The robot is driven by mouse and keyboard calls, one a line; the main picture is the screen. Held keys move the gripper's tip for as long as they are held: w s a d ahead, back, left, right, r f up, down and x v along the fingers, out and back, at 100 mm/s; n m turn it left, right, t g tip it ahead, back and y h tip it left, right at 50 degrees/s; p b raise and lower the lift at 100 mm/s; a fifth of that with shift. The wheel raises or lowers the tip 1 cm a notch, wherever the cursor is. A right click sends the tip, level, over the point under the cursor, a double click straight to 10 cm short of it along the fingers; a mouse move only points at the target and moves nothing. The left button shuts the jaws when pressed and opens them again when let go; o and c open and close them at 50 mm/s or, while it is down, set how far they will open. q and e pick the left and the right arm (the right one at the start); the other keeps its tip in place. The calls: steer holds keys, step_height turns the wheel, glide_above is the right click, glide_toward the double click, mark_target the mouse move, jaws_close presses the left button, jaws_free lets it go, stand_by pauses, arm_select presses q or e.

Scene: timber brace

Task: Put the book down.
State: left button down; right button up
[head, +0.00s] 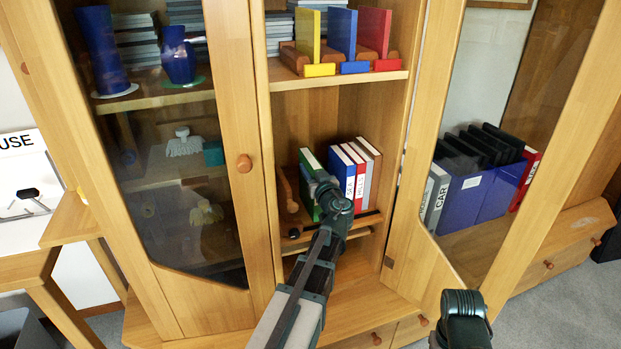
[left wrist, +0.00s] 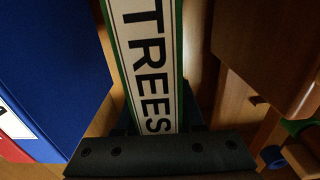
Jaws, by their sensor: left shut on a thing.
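The green book (head: 310,162) has a white spine label reading TREES, seen close up in the left wrist view (left wrist: 150,60). My left gripper (head: 322,188) is shut on it, low on the spine. The book is between a wooden end piece (head: 287,192) on the left and a blue book (head: 340,166) on the right, leaning slightly. The gripper hides its lower end, so I cannot tell whether it touches the wooden rack (head: 296,226) below.
Red and grey books (head: 370,160) stand right of the blue one. The glass doors (head: 175,215) flank the bay. Blue binders (head: 475,192) stand behind the right glass. The cabinet's lower ledge (head: 352,290) is clear.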

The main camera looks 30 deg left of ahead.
arm_select(q)
steer(key=shift+f, duration=0.2)
arm_select(e)
steer(key=shift+f, duration=0.25)
arm_select(q)
steer(key=shift+f, duration=0.25)
steer(key=c, duration=0.5)
jaws_free()
steer(key=shift+r, duration=0.1)
arm_select(e)
steer(key=shift+f, duration=0.15)
arm_select(q)
steer(key=shift+s+d+r, duration=0.1)
steer(key=shift+r, duration=0.1)
steer(key=v, duration=1.1)
steer(key=shift+s+d, duration=0.3)
steer(key=shift+f, duration=0.1)
